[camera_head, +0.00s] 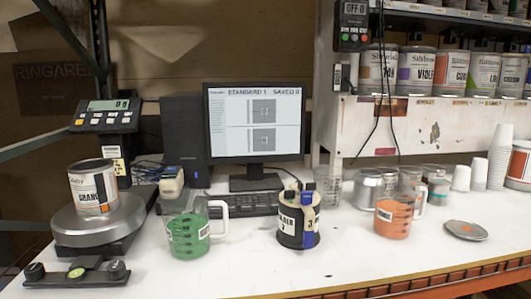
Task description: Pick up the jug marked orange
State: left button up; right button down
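The jug with orange contents (392,222) stands upright on the right half of the white table. It is clear plastic, with a white label low on its left side. Its handle appears to point right and slightly back. The orange reaches about halfway up or more. A similar jug with green contents (187,236) stands at the left centre, its handle to the right. Neither of my grippers shows in the head view, and nothing is seen touching the orange jug.
A black and cream holder (298,228) stands between the jugs. Metal cans (367,190) and clear cups crowd behind the orange jug. A flat lid (465,230) lies to its right. A can (93,188) sits on a scale (98,222) at left. The table front is mostly clear.

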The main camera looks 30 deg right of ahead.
aim_at(396, 197)
jog(key=z, duration=1.9)
jog(key=i+l+u, duration=0.15)
jog(key=l, duration=0.3)
jog(key=i+l+u, duration=0.1)
jog(key=l, duration=0.35)
jog(key=i+l+u, duration=0.15)
jog(key=l, duration=0.3)
jog(key=i+l+u, duration=0.1)
jog(key=l, duration=0.4)
jog(key=i+l+u, duration=0.15)
jog(key=l, duration=0.35)
jog(key=i+l+u, duration=0.15)
jog(key=l, duration=0.35)
